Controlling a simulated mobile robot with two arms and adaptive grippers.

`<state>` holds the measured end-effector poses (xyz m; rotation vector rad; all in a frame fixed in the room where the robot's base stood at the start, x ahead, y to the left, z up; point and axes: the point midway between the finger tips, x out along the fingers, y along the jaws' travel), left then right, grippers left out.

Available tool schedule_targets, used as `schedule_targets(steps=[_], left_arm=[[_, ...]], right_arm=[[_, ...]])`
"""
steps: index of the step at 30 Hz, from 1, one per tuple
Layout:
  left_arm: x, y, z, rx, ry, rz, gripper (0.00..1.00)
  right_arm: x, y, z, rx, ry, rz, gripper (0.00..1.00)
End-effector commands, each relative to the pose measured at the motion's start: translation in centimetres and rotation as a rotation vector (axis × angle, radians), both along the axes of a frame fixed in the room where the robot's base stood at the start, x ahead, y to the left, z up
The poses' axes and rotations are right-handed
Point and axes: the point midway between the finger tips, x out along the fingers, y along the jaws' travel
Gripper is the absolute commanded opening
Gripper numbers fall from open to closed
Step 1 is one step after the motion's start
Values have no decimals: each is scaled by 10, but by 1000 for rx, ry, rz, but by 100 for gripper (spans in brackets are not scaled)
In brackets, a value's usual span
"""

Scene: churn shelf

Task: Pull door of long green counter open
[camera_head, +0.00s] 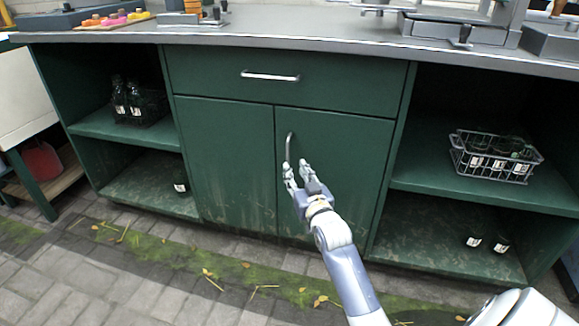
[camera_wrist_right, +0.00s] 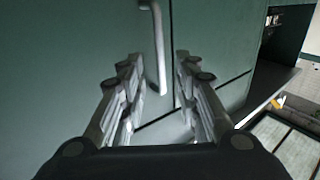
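The long green counter (camera_head: 225,140) fills the head view, with a wide drawer on top and two shut doors below. The right door (camera_head: 345,150) has a vertical metal handle (camera_head: 288,150) near its left edge. My right gripper (camera_head: 298,171) is open at the handle's lower end. In the right wrist view, the handle (camera_wrist_right: 158,45) hangs between the spread fingers of my right gripper (camera_wrist_right: 158,62), with gaps visible on both sides. Depth between fingertips and handle is hard to tell. My left gripper is not in view.
The drawer has a horizontal handle (camera_head: 270,76). Open shelves flank the doors, holding a bottle crate (camera_head: 140,106) at left and a wire basket (camera_head: 495,157) at right. The paved floor (camera_head: 150,285) before the counter has moss and leaves but no large obstacles.

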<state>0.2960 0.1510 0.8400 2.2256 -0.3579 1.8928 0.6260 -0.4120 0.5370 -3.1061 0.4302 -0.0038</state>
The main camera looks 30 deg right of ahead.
Motion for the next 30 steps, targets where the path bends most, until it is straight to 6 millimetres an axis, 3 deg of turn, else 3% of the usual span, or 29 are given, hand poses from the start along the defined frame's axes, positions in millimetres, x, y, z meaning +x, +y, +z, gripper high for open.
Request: schedule_targets(steps=[6, 12, 25, 29, 30], left_arm=[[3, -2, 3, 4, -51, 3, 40], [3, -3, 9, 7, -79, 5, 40], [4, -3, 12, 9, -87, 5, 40], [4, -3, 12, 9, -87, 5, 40], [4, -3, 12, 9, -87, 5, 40]], right_arm=[[35, -10, -3, 0, -1, 0, 30], [55, -16, -2, -1, 1, 0, 30], [62, -17, -1, 0, 2, 0, 30], [61, -17, -1, 0, 2, 0, 0], [61, -17, -1, 1, 2, 0, 0]])
